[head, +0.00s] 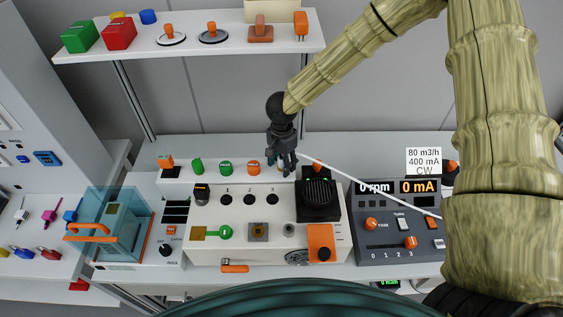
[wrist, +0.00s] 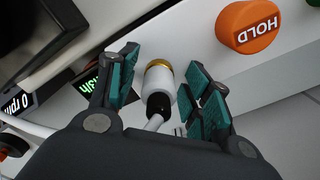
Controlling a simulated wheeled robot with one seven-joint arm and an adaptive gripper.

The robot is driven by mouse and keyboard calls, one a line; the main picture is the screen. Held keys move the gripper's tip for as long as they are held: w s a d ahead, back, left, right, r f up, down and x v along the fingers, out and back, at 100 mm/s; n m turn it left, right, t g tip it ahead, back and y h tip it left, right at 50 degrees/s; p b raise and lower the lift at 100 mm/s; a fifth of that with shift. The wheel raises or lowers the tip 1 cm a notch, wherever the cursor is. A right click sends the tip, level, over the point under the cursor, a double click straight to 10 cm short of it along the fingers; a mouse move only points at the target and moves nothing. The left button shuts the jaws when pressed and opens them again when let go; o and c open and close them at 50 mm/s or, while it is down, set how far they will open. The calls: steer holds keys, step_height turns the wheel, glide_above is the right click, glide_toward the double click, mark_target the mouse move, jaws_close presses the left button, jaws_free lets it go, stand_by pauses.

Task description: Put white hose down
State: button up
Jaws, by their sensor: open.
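The white hose (head: 370,187) runs in the head view as a thin line from my gripper (head: 284,163) down to the right across the grey control box. In the wrist view, its end is a white connector (wrist: 158,86) with a gold ring and a black collar, and the hose (wrist: 153,123) trails below it. My gripper (wrist: 163,66) is open, with a teal-padded finger on each side of the connector. The gold-ringed end is close to a white panel; I cannot tell whether it touches. In the head view the fingers hide the connector.
An orange HOLD button (wrist: 250,27) is right of the fingers. A white console (head: 250,215) with knobs lies below my gripper, and a black block (head: 318,198) stands on it. The grey control box (head: 400,250) is to the right. A shelf (head: 190,47) hangs above.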

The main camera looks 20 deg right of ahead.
step_height(320, 180, up, 13)
steer(key=b, duration=0.3)
steer(key=shift+r, duration=0.1)
stand_by(0.7)
